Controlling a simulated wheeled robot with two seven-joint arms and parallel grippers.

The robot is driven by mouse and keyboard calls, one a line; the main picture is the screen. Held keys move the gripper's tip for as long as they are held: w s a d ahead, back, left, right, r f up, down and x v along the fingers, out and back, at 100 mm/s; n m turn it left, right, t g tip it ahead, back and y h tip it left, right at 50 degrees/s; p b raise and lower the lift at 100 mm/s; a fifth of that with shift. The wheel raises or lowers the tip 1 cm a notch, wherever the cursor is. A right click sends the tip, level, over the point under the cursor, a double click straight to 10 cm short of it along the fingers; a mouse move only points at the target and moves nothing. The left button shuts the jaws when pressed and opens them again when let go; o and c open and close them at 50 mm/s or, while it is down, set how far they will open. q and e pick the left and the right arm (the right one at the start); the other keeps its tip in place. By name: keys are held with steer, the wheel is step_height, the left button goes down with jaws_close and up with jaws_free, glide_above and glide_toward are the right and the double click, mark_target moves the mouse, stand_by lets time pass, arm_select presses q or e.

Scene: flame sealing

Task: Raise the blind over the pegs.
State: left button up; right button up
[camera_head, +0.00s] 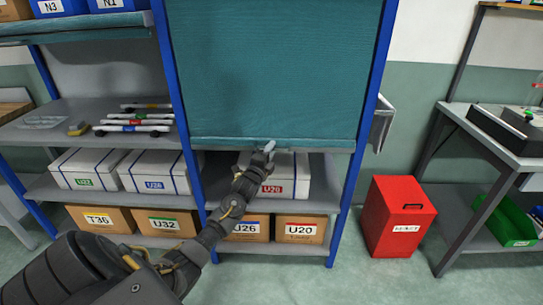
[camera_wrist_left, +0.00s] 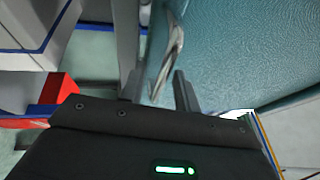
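The teal blind (camera_head: 275,70) hangs down over the upper part of the middle rack, with its bottom bar (camera_head: 225,142) just above the shelf with white boxes. It hides whatever is behind it; no pegs show. A small grey pull handle (camera_head: 269,146) sits at the middle of the bottom bar. My left gripper (camera_head: 263,154) is at this handle. In the left wrist view the blind (camera_wrist_left: 240,45) fills the upper right, and the handle (camera_wrist_left: 172,55) reaches between the two separated fingers (camera_wrist_left: 160,92). A gap shows beside it, so the gripper looks open around it. My right gripper is not in view.
White boxes (camera_head: 290,178) and brown cartons (camera_head: 300,228) stand on shelves below the blind. Blue rack posts (camera_head: 362,115) flank it. A red bin (camera_head: 398,217) stands on the floor to the right, before a grey workbench (camera_head: 490,140). The left shelf holds small rods (camera_head: 133,128).

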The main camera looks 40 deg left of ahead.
arm_select(q)
steer(key=shift+w+r, duration=0.1)
steer(key=shift+w, duration=0.25)
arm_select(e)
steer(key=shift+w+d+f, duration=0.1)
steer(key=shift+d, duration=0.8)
arm_select(q)
steer(key=shift+a, duration=0.1)
steer(key=shift+c, duration=0.4)
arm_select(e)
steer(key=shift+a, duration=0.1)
